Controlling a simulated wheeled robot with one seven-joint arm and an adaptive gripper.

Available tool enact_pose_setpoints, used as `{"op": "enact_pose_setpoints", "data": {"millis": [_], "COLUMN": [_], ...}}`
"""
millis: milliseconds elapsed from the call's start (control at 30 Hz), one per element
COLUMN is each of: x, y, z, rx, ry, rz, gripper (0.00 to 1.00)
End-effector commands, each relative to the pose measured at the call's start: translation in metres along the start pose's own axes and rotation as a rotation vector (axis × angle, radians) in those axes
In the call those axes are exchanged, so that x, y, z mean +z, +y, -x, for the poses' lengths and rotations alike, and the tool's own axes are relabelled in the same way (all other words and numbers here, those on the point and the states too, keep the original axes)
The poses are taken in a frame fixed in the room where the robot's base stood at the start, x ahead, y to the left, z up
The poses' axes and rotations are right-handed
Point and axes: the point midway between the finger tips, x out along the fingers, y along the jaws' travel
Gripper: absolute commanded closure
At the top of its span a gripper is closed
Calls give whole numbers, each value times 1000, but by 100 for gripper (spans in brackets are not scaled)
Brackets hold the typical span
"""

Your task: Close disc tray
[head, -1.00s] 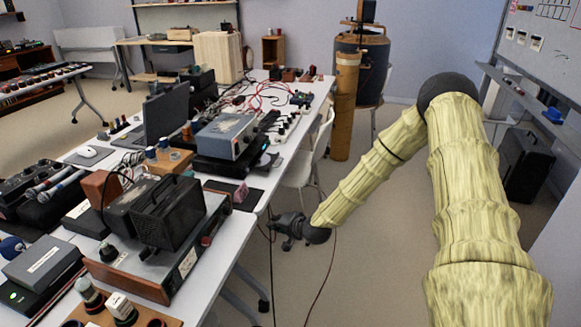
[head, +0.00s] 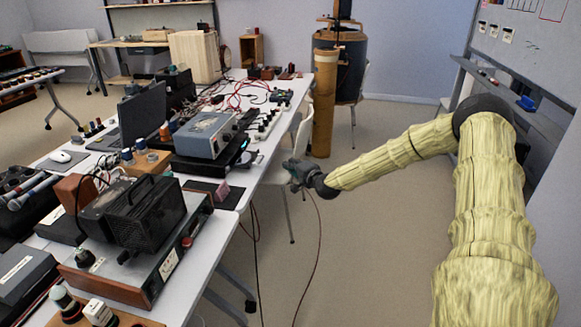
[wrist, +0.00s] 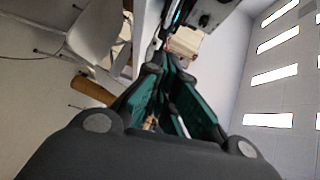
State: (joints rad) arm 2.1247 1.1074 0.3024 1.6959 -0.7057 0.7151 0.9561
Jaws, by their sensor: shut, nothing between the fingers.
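A black flat player (head: 205,165) lies on the long white table under a blue-grey box with dials. A thin dark piece that looks like its disc tray (head: 248,159) sticks out on the right, towards the table edge; it is small and hard to make out. My gripper (head: 292,172) is off the table's right edge, to the right of the player and apart from it. In the wrist view my gripper (wrist: 168,60) has its fingers together, pointing at the player's lit dark front (wrist: 177,17). Nothing shows held.
The white table (head: 228,225) carries a large black-and-wood device (head: 150,225), a laptop (head: 143,112) and red cables. A white chair (head: 300,138) stands just behind my gripper. Thin cables (head: 318,245) hang below it. The floor to the right is clear.

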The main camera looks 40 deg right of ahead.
Motion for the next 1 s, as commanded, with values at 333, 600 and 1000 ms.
{"op": "enact_pose_setpoints", "data": {"millis": [333,600,1000], "x": [0,3,27], "y": [2,1,1], "z": [-45,-80,-102], "rx": [2,2,1], "ry": [-1,-3,-1], "rz": [2,2,-1], "gripper": [100,100,100]}}
